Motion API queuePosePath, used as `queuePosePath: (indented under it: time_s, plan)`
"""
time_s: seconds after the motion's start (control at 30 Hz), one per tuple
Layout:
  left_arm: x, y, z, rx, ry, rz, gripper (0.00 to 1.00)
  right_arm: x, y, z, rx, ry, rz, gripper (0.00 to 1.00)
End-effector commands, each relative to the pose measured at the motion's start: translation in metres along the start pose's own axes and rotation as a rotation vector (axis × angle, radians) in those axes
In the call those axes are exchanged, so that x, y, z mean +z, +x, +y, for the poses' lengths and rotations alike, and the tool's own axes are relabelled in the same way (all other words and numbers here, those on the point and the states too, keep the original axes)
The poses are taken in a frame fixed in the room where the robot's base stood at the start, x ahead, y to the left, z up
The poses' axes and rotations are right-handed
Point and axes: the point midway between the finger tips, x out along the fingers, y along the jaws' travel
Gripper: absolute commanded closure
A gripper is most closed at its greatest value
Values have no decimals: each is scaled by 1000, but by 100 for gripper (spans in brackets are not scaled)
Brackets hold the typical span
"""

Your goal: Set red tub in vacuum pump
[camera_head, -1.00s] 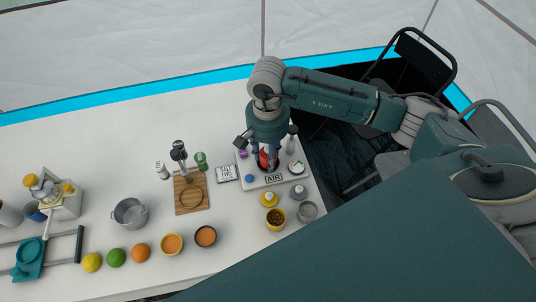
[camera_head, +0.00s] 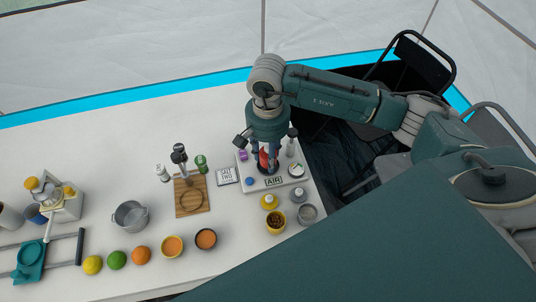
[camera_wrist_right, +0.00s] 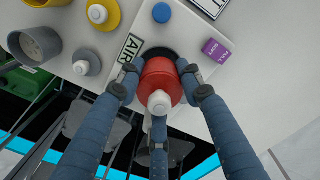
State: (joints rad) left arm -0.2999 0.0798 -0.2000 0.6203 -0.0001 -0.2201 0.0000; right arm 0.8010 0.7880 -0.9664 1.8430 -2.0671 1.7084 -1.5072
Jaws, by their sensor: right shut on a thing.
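The red tub (camera_head: 264,160) stands over the vacuum pump (camera_head: 286,178), a pale base with an "AIR" label. My right gripper (camera_head: 267,168) reaches down from above and is shut on the tub. In the right wrist view the red tub (camera_wrist_right: 160,80) sits between the fingers of my right gripper (camera_wrist_right: 158,82), with a white knob on top. A dark round recess shows beside and behind the tub on the pump (camera_wrist_right: 160,28). Whether the tub rests fully in it is hidden. My left gripper is not in view.
A yellow-capped cup (camera_head: 269,201) and grey cups stand in front. A wooden board (camera_head: 192,196), metal pot (camera_head: 130,214) and fruit lie left. A chair (camera_head: 420,70) stands behind right.

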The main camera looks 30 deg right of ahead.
Motion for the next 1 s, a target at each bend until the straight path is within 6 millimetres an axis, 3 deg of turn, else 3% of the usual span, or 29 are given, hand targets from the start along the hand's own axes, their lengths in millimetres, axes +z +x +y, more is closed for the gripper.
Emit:
queuePosePath:
  time_s: [1.0]
  plan:
    - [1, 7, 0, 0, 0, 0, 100, 0, 0, 0, -1, 0, 1, 78]
